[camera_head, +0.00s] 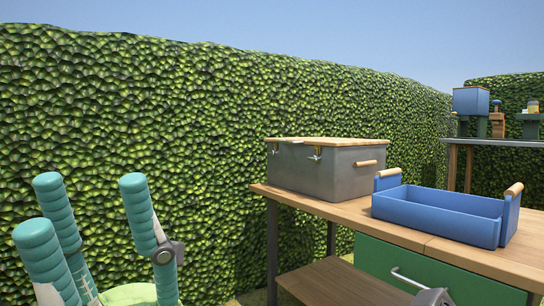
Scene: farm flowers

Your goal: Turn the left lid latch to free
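A grey metal box (310,173) with a wooden lid (330,141) stands on the wooden workbench. The lid looks shut. The left lid latch (275,148) is a small brass-and-steel fitting under the lid's edge, near the box's left end. The right lid latch (315,152) is a similar fitting near the front corner. Both are too small to tell how they are turned. A dark rounded part, perhaps my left gripper (430,297), shows at the bottom edge before the drawer, well away from the latches. Its fingers cannot be made out. My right gripper is not seen.
A blue open tray (440,213) with wooden handles sits on the workbench (355,218) right of the box. A green drawer (450,283) is below. Teal tool handles (140,215) stand at left. A hedge (150,120) runs behind; another table (500,142) is at far right.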

